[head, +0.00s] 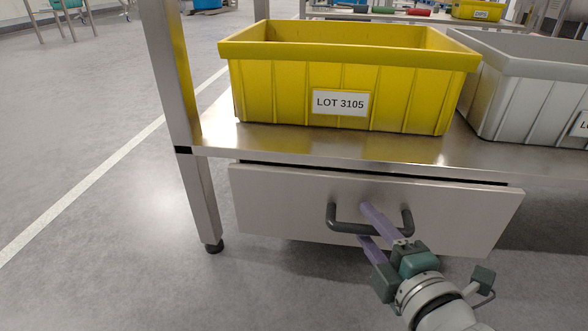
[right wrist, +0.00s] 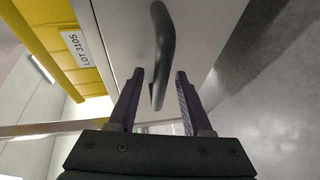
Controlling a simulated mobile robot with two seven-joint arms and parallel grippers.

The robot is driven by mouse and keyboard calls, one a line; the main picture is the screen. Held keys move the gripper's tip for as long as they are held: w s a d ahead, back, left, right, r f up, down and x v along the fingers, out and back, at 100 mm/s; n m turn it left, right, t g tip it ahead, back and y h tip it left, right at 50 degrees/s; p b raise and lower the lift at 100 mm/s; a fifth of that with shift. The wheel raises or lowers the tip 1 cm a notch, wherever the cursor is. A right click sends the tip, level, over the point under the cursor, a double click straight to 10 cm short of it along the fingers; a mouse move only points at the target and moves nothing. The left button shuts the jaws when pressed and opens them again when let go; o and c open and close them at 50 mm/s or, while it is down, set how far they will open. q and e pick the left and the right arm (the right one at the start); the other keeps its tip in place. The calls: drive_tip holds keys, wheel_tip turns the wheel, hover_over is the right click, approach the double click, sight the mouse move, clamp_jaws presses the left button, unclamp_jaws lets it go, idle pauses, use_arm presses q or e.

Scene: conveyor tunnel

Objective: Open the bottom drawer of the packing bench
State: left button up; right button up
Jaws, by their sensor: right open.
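The bottom drawer (head: 275,200) hangs under the steel shelf of the packing bench (head: 203,180). Its pale front stands slightly tilted, with a dark gap along its top edge. A dark bow handle (head: 340,226) sits on the drawer front. My right gripper (head: 363,222) is open, with one purple finger above the handle bar and one below it. In the right wrist view the handle (right wrist: 162,50) lies between the two open fingers (right wrist: 158,85), apart from both as far as I can see. My left gripper is not in view.
A yellow bin (head: 270,95) labelled LOT 3105 stands on the shelf above the drawer. A grey bin (head: 510,85) stands to its right. A bench leg (head: 180,100) rises left of the drawer. The floor to the left is clear.

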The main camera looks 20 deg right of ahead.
drive_tip(key=shift+c, duration=0.2)
clamp_jaws()
idle(1.3)
